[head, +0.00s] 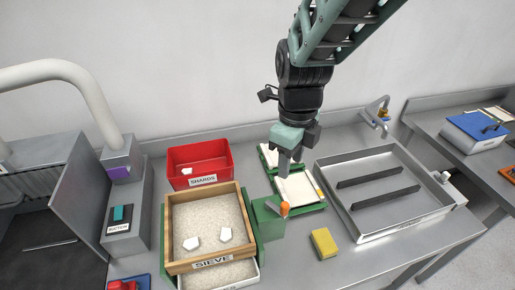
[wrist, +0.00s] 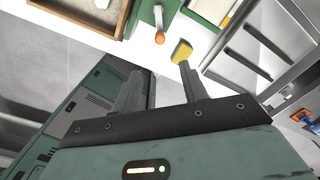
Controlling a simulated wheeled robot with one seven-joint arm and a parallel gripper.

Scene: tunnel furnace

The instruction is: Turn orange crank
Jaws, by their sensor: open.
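The orange crank knob (head: 284,209) sits on a short grey arm at the front right of the green housing (head: 266,226), beside the wooden sieve (head: 174,225). In the wrist view the orange knob (wrist: 159,38) shows at the top centre, past the fingertips. My gripper (head: 284,168) hangs above and behind the crank in the head view, pointing down. Its two fingers (wrist: 160,75) are apart with nothing between them, and they do not appear to touch the crank.
A yellow sponge (head: 324,243) lies right of the crank. A red SHARDS bin (head: 226,158) stands behind the sieve. A metal sink tray (head: 440,207) is at the right. Green-edged trays (head: 309,206) lie under my gripper. Bare counter shows in front of the crank.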

